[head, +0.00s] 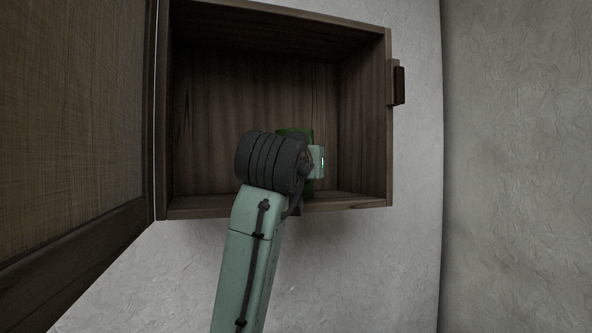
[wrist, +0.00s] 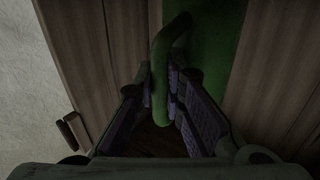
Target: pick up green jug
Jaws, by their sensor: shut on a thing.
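The green jug (head: 294,132) stands inside the open wooden cabinet, mostly hidden behind my arm in the head view. In the wrist view the jug's body (wrist: 219,45) is at the upper middle, and its curved handle (wrist: 160,75) comes down toward me. My gripper (wrist: 163,98) has its purple-padded fingers on both sides of the handle and is shut on it. In the head view the fingers are hidden behind my own wrist. The jug's base is hidden, so I cannot tell whether it touches the cabinet floor.
The wooden cabinet (head: 364,198) is on a pale wall, with side walls and a top close around my arm. Its door (head: 75,110) stands open at the left. A dark wooden block (head: 399,86) sticks out from the cabinet's right side. The cabinet's right interior looks empty.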

